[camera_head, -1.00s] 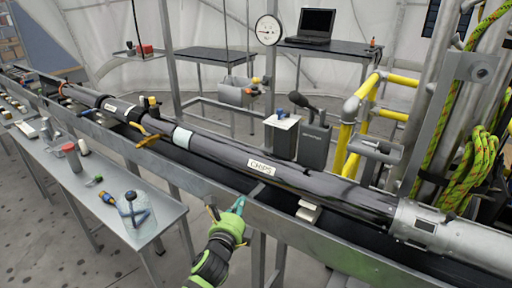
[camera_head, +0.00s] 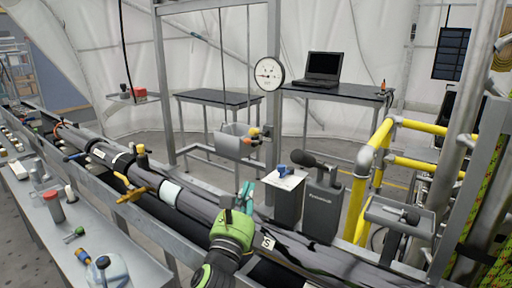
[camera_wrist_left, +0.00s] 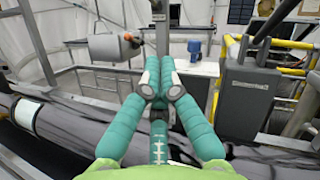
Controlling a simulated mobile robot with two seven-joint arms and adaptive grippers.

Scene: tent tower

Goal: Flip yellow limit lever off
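My left gripper (camera_head: 245,193) rises from the bottom centre of the head view, in front of the long dark pipe. In the left wrist view its teal fingers (camera_wrist_left: 160,78) meet at the tips with nothing seen between them. Beyond and above it hangs a grey box (camera_head: 234,143) with a small yellow knob or lever (camera_head: 254,131) and orange ends on its right side; the gripper is apart from it. The box also shows in the left wrist view (camera_wrist_left: 112,46), upper left. Another yellow lever (camera_head: 136,191) sits on the pipe at left. I cannot tell which is the limit lever. My right gripper is not in view.
A dark boxy device (camera_head: 321,205) and a white-topped box with a blue part (camera_head: 290,188) stand right of the gripper. Yellow railing (camera_head: 376,165) is farther right. A round gauge (camera_head: 269,73) and a laptop (camera_head: 322,68) are behind. A grey side table (camera_head: 75,240) is at left.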

